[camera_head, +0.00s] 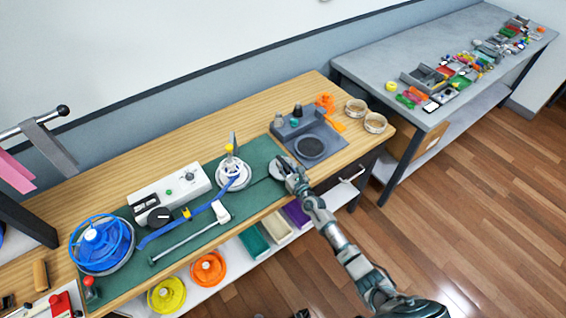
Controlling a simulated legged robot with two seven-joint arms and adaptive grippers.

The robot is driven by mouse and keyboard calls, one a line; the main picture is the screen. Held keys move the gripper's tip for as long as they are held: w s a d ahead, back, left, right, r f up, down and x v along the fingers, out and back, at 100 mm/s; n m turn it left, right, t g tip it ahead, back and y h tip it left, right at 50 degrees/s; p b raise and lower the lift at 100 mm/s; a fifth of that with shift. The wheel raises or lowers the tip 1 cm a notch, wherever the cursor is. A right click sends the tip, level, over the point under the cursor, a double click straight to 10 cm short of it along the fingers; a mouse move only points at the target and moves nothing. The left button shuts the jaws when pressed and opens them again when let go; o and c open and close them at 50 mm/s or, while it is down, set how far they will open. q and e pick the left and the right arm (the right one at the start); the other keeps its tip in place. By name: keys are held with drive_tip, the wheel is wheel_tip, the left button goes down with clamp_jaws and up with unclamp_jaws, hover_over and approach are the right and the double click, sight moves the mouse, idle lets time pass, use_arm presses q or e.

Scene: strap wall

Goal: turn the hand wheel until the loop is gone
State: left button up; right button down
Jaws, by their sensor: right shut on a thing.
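A blue strap (190,222) runs across the green mat from near the blue spool (102,243) at the left to a white round base (233,175) with a yellow-topped post. The strap bends up around a white piece near that base; whether it forms a slack loop there is too small to tell. A small grey round wheel (280,168) sits at the mat's right end and looks like the hand wheel. My right gripper (289,174) is shut at this wheel, its fingers partly covering it.
A white box with a black knob (170,192) stands behind the strap. A grey tray (310,137) is right of the wheel, with two round tins (375,123) beyond. A lower shelf holds yellow and orange reels (208,268). A grey table (440,60) stands at the upper right.

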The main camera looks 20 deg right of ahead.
drive_tip(key=shift+r+m+t+h+p, duration=0.15)
drive_tip(key=shift+m+h+p, duration=0.35)
drive_tip(key=shift+h+p, duration=0.3)
drive_tip(key=shift+r+m+t+h+p, duration=0.15)
drive_tip(key=shift+m+h+p, duration=0.4)
drive_tip(key=shift+p, duration=0.35)
drive_tip(key=m+h+p, duration=0.1)
drive_tip(key=h+p, duration=0.1)
drive_tip(key=h, duration=0.1)
drive_tip(key=shift+a+m, duration=0.1)
drive_tip(key=shift+m, duration=0.25)
drive_tip(key=shift+f+m+h, duration=0.15)
drive_tip(key=shift+m+h, duration=0.55)
drive_tip(key=shift+h, duration=0.45)
drive_tip(key=shift+m+g+h, duration=0.5)
drive_tip(key=shift+m+h, duration=0.3)
drive_tip(key=shift+h, duration=0.4)
drive_tip(key=shift+b, duration=0.3)
drive_tip(key=c, duration=1.1)
unclamp_jaws()
drive_tip(key=shift+c, duration=0.2)
